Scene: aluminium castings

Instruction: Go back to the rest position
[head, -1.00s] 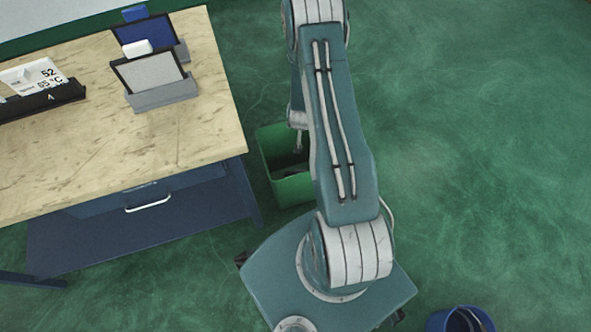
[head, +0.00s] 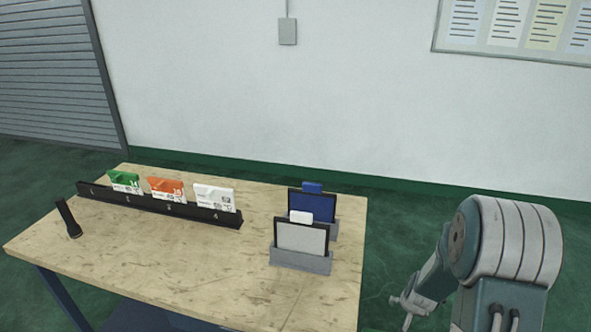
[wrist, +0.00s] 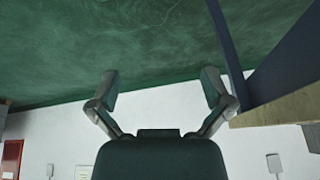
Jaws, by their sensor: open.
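My gripper (wrist: 160,88) is open and empty in the wrist view, its two fingers spread wide apart over green floor. The table's edge (wrist: 282,107) and a dark blue panel below it show at the right of that view, beside the right finger. In the head view my arm stands at the lower right, to the right of the table (head: 190,270) and apart from it.
A black rack (head: 155,205) on the table holds a green card (head: 125,180), an orange card (head: 166,187) and a white card (head: 214,196). A dark torch-like object (head: 68,218) stands left. Two grey holders (head: 300,260) with framed panels stand right. Green floor lies beyond.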

